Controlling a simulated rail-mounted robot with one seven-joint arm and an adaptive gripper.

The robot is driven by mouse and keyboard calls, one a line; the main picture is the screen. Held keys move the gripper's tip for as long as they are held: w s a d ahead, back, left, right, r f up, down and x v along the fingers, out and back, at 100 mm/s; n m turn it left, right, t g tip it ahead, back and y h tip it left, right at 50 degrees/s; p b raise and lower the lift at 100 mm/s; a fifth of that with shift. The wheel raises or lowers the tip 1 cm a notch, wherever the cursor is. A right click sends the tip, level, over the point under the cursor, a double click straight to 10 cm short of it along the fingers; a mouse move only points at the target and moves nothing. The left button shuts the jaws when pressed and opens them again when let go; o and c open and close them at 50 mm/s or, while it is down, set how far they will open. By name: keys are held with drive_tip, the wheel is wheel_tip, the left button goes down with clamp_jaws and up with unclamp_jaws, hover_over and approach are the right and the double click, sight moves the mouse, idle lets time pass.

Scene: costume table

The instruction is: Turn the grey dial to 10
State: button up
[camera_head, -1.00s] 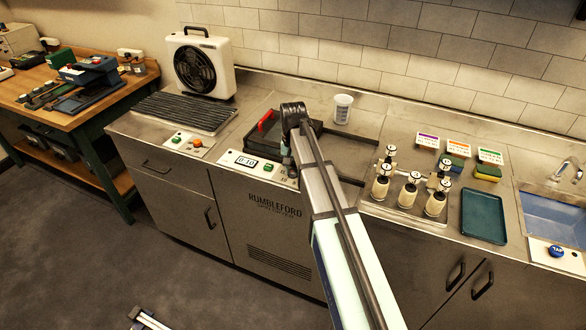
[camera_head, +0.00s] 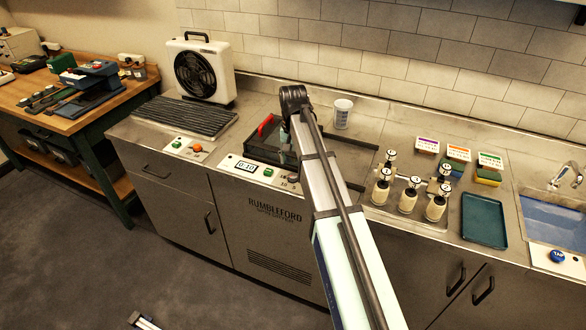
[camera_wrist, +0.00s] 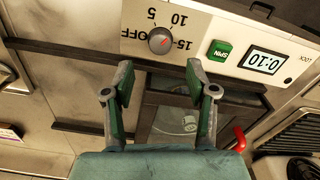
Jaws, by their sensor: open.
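The grey dial (camera_wrist: 160,41) sits on a white control panel (camera_wrist: 225,30), ringed by the labels OFF, 5, 10 and 15. It has a red pointer line; I cannot tell exactly which mark it points at. My gripper (camera_wrist: 160,80) is open and empty in the wrist view. Its two green-padded fingers are apart, with the dial lying beyond the gap between their tips, not touched. In the head view my arm largely hides the dial and the gripper (camera_head: 287,145).
Beside the dial are a green SPIN button (camera_wrist: 219,50) and a display (camera_wrist: 264,61) reading 0:10. A white cup (camera_head: 342,113) stands behind my arm; dispenser bottles (camera_head: 408,195) stand to the right.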

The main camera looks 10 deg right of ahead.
wheel_tip(320, 180, up, 5)
idle(0.3)
drive_tip(key=s+f+n+g+y+p, duration=0.1)
drive_tip(key=s+f+g, duration=0.1)
drive_tip(key=s+f, duration=1.4)
drive_tip(key=s+f+g, duration=0.2)
drive_tip(key=s+f, duration=1)
drive_tip(key=f, duration=0.9)
drive_tip(key=s+f+n+g, duration=0.1)
drive_tip(key=s+f, duration=0.3)
drive_tip(key=s, duration=0.4)
drive_tip(key=s+f+n+g+b, duration=0.1)
drive_tip(key=s+f, duration=0.4)
drive_tip(key=s, duration=0.4)
drive_tip(key=s+f+n+h+b, duration=0.1)
drive_tip(key=s+f, duration=0.4)
drive_tip(key=s, duration=0.3)
drive_tip(key=shift+s+a+g, duration=0.2)
drive_tip(key=shift+g, duration=0.2)
